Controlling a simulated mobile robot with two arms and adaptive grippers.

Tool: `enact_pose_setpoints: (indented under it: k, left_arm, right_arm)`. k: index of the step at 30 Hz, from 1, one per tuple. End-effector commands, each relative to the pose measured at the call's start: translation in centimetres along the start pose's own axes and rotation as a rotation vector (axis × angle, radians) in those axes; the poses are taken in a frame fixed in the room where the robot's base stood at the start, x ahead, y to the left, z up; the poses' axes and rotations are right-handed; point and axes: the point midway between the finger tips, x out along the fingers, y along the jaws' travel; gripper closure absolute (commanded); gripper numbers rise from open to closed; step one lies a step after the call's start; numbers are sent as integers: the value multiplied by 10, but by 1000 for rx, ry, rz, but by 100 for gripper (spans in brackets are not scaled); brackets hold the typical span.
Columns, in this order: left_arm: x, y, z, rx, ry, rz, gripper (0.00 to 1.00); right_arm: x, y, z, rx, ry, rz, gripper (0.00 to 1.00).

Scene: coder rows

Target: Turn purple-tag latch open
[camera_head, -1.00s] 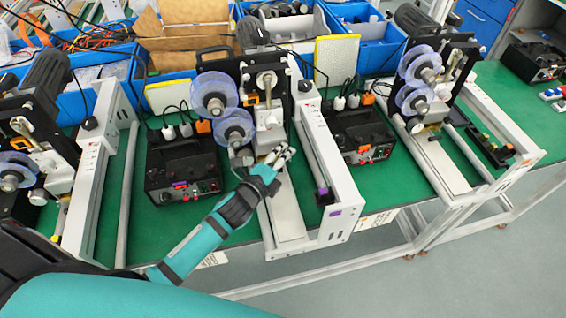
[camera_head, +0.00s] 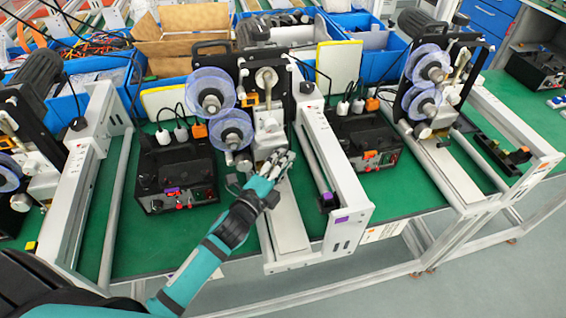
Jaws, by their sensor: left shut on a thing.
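The middle coder machine (camera_head: 298,237) carries a purple tag (camera_head: 342,219) on the front end of its light grey frame. My left gripper (camera_head: 279,160) comes in over the green bench from the front, with its teal arm below. Its fingers are at the lower part of this machine's grey head block (camera_head: 268,122), beneath the upright lever (camera_head: 266,80). The fingers are closed on a small part there, which they mostly hide; I take it to be the latch, but its angle cannot be told. My right gripper is not in view.
Clear reels (camera_head: 211,91) sit just left of the head block. A black power box (camera_head: 176,178) stands to the left of the machine, another (camera_head: 362,143) to the right. A similar coder (camera_head: 440,150) is further right. Blue bins (camera_head: 372,60) line the back.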

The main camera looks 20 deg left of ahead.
Motion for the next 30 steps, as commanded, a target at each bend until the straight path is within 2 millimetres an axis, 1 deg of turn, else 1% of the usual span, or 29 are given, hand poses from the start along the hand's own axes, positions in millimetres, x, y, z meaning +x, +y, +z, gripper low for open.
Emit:
enact_pose_setpoints:
  k: [1, 2, 6, 7, 15, 17, 19, 23, 27, 30]
  left_arm:
    - [0, 0, 0, 0, -1, 1, 100]
    - [0, 0, 0, 0, -1, 1, 76]
    - [0, 0, 0, 0, -1, 1, 57]
    - [0, 0, 0, 0, -1, 1, 54]
    - [-1, 0, 0, 1, 0, 1, 54]
    - [-5, 1, 0, 0, 0, 3, 54]
    - [-12, 1, 0, 0, 0, 3, 54]
    - [-37, 2, 0, 0, -2, 5, 54]
    - [-68, 2, 0, -1, -2, 6, 54]
    - [-88, 2, 0, 0, -2, 5, 54]
  right_arm:
    - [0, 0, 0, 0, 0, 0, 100]
    - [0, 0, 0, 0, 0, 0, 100]
    - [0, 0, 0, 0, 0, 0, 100]
    - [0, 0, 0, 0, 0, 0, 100]
    - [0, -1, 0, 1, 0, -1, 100]
    - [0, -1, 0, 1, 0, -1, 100]
    - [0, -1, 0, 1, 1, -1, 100]
    - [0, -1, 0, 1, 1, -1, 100]
    - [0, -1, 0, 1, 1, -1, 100]
    - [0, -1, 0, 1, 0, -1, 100]
